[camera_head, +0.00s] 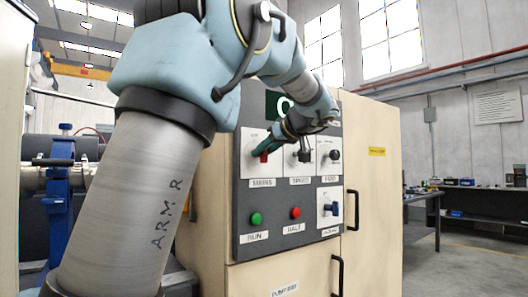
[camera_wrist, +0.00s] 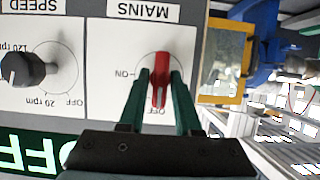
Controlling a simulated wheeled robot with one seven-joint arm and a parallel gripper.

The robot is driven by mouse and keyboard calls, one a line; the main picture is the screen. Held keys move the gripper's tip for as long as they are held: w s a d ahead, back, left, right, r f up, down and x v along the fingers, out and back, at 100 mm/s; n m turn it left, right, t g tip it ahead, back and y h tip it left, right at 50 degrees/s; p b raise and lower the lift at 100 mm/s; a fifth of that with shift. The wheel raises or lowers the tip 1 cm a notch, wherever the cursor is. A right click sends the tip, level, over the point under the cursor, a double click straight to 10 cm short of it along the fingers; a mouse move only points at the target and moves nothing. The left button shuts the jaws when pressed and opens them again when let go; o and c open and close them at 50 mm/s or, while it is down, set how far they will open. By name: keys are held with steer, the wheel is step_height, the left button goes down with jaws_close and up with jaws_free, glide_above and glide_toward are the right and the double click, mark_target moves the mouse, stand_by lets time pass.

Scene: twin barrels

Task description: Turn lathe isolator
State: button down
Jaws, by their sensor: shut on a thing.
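The red rotary handle (camera_wrist: 160,68) sits on a white plate labelled MAINS, shown upside down in the wrist view, with ON and OFF marks. It stands upright in that picture, with its lower end by OFF. In the head view, a little red of the handle (camera_head: 264,156) shows above the MAINS label on the grey control panel (camera_head: 243,207). My gripper (camera_wrist: 161,84) is shut on the handle, with a green finger on each side. In the head view my gripper (camera_head: 275,145) is at the panel's upper left, and its fingers partly cover the handle.
A black SPEED knob (camera_wrist: 22,68) is beside the MAINS plate. Lower on the panel are a green RUN button (camera_head: 256,219), a red HALT button (camera_head: 295,213) and a blue switch (camera_head: 332,209). A green OFF display (camera_wrist: 38,150) is close to my gripper. Black door handles (camera_head: 352,210) project from the cabinet.

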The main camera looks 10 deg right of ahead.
stand_by(0.5)
steer(key=m+g+y, duration=0.1)
steer(key=m+y, duration=0.1)
steer(key=m, duration=0.1)
steer(key=shift+w+d, duration=0.1)
steer(key=shift+d, duration=0.05)
steer(key=m+y, duration=0.2)
steer(key=m, duration=0.1)
steer(key=shift+d+f, duration=0.1)
steer(key=m+y, duration=0.2)
steer(key=m, duration=0.1)
steer(key=shift+f+m+p, duration=0.1)
steer(key=shift+m+p, duration=0.3)
steer(key=shift+f+m+t+y, duration=0.15)
steer(key=shift+m+y, duration=0.25)
steer(key=shift+m, duration=0.45)
steer(key=shift+r+m+t+y, duration=0.15)
steer(key=shift+m+y, duration=0.25)
steer(key=shift+m, duration=0.45)
steer(key=shift+d+f, duration=0.1)
steer(key=c, duration=0.8)
jaws_free()
